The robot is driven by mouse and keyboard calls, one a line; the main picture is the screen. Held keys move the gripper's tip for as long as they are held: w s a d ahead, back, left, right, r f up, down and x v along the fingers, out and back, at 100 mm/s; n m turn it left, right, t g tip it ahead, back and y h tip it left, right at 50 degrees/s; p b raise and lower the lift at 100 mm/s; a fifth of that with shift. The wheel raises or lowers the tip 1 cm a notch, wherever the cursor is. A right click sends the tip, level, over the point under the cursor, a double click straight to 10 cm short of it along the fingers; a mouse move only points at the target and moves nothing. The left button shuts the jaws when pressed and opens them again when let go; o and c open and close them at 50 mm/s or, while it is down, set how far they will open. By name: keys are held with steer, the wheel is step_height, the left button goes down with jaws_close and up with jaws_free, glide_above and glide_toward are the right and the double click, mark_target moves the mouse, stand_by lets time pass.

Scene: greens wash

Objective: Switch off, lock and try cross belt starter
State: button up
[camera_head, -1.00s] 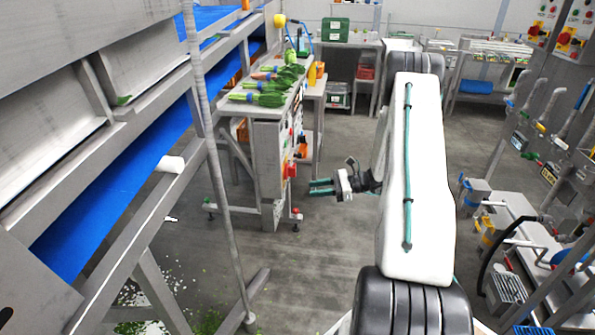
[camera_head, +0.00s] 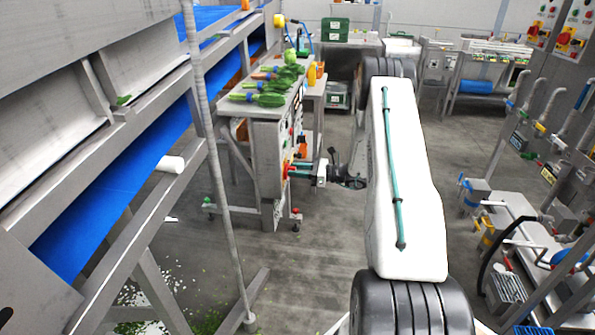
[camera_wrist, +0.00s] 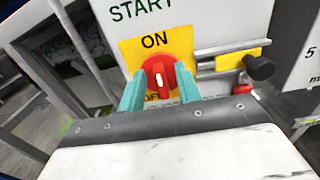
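The starter's red rotary knob (camera_wrist: 162,79) sits on a yellow plate (camera_wrist: 132,48) marked ON above it. Its white mark stands nearly upright, toward ON. A grey panel with the word START (camera_wrist: 140,10) is above. My gripper (camera_wrist: 160,88) is open, its teal fingers on either side of the lower part of the knob; whether they touch it I cannot tell. Right of the plate is a metal slide with a yellow tag (camera_wrist: 238,60) and a black knob (camera_wrist: 260,67). In the head view my gripper (camera_head: 300,171) is at the front of the grey starter cabinet (camera_head: 267,160).
Green leafy bunches (camera_head: 265,90) lie on top of the cabinet. A conveyor with a blue belt (camera_head: 120,185) and a thin upright post (camera_head: 222,190) stand to the left. Pipes and a bench (camera_head: 525,240) are at the right. The floor (camera_head: 310,250) between is mostly clear.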

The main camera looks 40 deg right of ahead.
jaws_close()
steer(key=shift+n, duration=0.4)
steer(key=shift+s+a+f+n, duration=0.1)
steer(key=shift+a+f+n, duration=0.1)
steer(key=shift+n, duration=2.65)
steer(key=shift+s+a+f+n, duration=0.1)
steer(key=shift+s+f+n, duration=0.1)
steer(key=shift+n, duration=2.7)
steer(key=shift+s+a+f+n, duration=0.1)
steer(key=shift+f+n, duration=0.1)
steer(key=shift+n, duration=2.65)
